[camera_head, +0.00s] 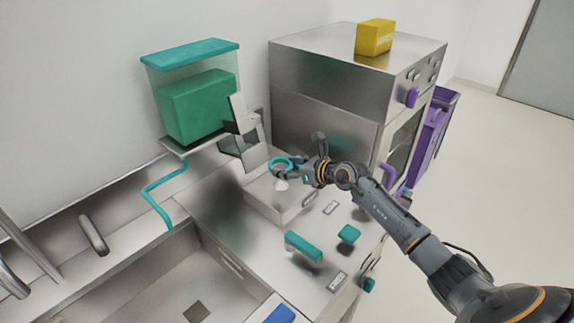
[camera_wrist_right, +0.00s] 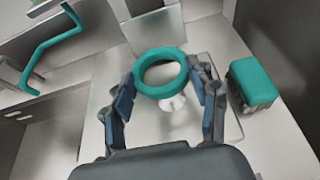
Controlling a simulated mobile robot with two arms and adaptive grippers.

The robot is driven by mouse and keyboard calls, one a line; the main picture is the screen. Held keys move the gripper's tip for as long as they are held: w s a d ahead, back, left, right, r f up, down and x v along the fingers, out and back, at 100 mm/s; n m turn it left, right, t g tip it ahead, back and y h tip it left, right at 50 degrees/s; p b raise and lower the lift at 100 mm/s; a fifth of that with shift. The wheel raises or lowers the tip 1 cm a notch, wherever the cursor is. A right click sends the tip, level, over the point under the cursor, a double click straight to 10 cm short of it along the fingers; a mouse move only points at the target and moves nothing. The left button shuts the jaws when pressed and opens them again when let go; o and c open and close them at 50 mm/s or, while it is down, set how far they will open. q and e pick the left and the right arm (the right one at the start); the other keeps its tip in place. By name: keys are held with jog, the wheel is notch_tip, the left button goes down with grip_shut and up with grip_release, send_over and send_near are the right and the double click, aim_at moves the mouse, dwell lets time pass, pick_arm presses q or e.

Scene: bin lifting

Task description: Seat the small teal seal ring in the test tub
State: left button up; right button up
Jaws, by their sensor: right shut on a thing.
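The teal seal ring (camera_head: 271,163) is held in the air above a pale square tub (camera_head: 264,207) on the steel counter, which appears to be the test tub. In the right wrist view the ring (camera_wrist_right: 160,52) sits between the two fingertips of my right gripper (camera_wrist_right: 164,75). My right gripper (camera_head: 293,170) is shut on it, reaching in from the right. A small white knob-like piece (camera_wrist_right: 172,104) shows below the ring, over the tub. My left gripper is not in view.
A steel oven (camera_head: 330,65) carries a yellow box (camera_head: 375,37). A teal-lidded clear container (camera_head: 190,45) and bent teal tube (camera_head: 152,190) are at left.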

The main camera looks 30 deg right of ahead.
aim_at(280, 181)
jog(key=shift+a+f+b, duration=0.1)
jog(key=shift+f+b, duration=1.05)
jog(key=shift+f, duration=0.3)
jog(key=shift+f+b, duration=0.75)
jog(key=shift+f, duration=0.05)
jog(key=shift+s, duration=0.1)
jog(key=shift+f+b, duration=0.4)
jog(key=shift+f, duration=0.5)
jog(key=o, duration=1)
jog(key=v, duration=1.2)
